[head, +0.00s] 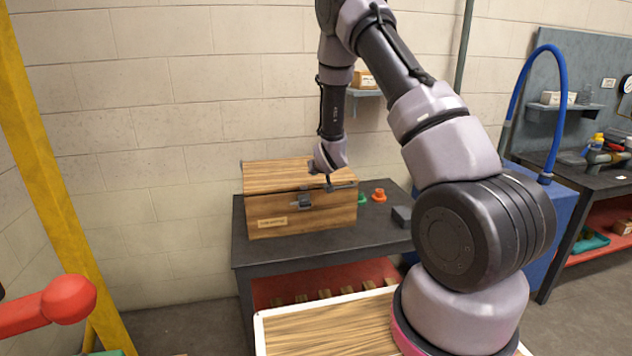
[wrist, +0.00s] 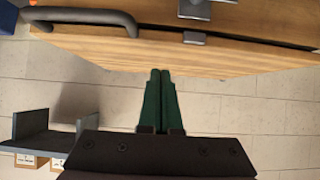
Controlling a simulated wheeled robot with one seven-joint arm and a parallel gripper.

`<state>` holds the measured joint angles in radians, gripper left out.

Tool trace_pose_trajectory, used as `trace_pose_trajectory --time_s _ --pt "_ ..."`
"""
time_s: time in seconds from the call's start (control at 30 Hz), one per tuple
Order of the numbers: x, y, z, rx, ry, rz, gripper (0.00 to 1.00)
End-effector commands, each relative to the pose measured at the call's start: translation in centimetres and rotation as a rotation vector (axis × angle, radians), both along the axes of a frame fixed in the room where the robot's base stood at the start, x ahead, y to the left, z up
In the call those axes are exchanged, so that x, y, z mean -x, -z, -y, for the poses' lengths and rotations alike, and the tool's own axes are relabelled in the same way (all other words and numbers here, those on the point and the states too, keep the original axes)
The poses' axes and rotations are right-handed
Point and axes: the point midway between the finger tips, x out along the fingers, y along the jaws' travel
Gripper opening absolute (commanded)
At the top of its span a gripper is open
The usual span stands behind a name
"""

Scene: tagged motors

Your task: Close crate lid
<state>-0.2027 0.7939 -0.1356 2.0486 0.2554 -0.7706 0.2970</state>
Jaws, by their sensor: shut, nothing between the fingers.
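The wooden crate (head: 290,220) stands on a dark table, with a label and a metal latch (head: 304,200) on its front. Its lid (head: 275,177) is down over the body; in the wrist view a dark seam shows along the lid (wrist: 215,60), and I cannot tell whether it is fully seated. A dark handle (wrist: 90,15) and the latch also show there. My gripper (head: 328,185) is over the right part of the lid. Its green fingers (wrist: 158,72) are together and empty, with tips at or close to the lid's edge; contact is unclear.
Green and orange small parts (head: 379,195) and a grey block (head: 402,216) sit on the table (head: 290,252) right of the crate. A small wall shelf (head: 362,92) with a box is behind. A yellow post (head: 45,170) stands at left.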

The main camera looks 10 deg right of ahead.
Motion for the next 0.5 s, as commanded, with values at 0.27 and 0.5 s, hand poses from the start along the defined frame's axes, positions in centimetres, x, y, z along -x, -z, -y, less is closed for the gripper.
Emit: trace_pose_trajectory --time_s 0.27,0.5 --pt "4.1 2.5 0.1 0.001 0.001 -0.006 0.0" --pt "6.9 4.6 0.1 0.0 0.001 -0.003 0.0"
